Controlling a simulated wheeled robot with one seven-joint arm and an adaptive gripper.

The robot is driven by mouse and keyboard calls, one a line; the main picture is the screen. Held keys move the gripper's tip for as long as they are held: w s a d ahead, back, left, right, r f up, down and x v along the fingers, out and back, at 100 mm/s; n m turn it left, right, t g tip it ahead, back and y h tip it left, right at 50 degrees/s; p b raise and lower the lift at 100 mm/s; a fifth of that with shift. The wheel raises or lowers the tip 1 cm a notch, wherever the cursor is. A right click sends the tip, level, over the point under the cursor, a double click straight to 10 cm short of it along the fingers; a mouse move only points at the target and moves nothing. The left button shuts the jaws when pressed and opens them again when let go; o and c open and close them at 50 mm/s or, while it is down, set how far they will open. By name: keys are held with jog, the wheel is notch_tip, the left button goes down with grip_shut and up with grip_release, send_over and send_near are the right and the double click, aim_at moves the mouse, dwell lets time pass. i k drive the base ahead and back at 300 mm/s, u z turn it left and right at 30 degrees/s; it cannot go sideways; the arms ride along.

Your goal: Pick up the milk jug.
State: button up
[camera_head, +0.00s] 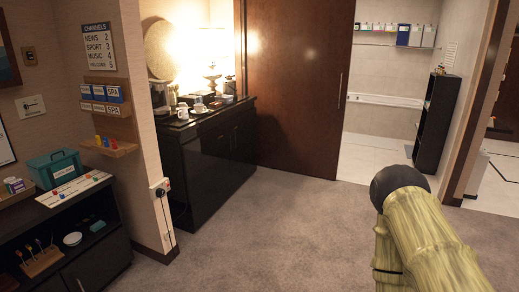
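A dark minibar cabinet (222,147) stands against the wall left of centre. On its top are several small cups and vessels, among them a pale one (183,113) near the front left and a white cup (200,108) beside it. They are too small for me to tell which is the milk jug. A bamboo-patterned arm part of mine (425,240) with a dark rounded end shows at the lower right, well apart from the cabinet. My gripper is not in view.
A lit lamp (212,72) stands at the back of the cabinet top. A wall corner with a socket (159,187) juts out on the left. A low dark shelf unit (100,250) stands at lower left. The carpet (270,230) before the cabinet is clear. A brown door panel (295,90) stands right of it.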

aim_at(183, 112)
jog(key=i, duration=1.7)
jog(key=u, duration=0.6)
jog(key=i, duration=2.05)
jog(key=u, duration=0.55)
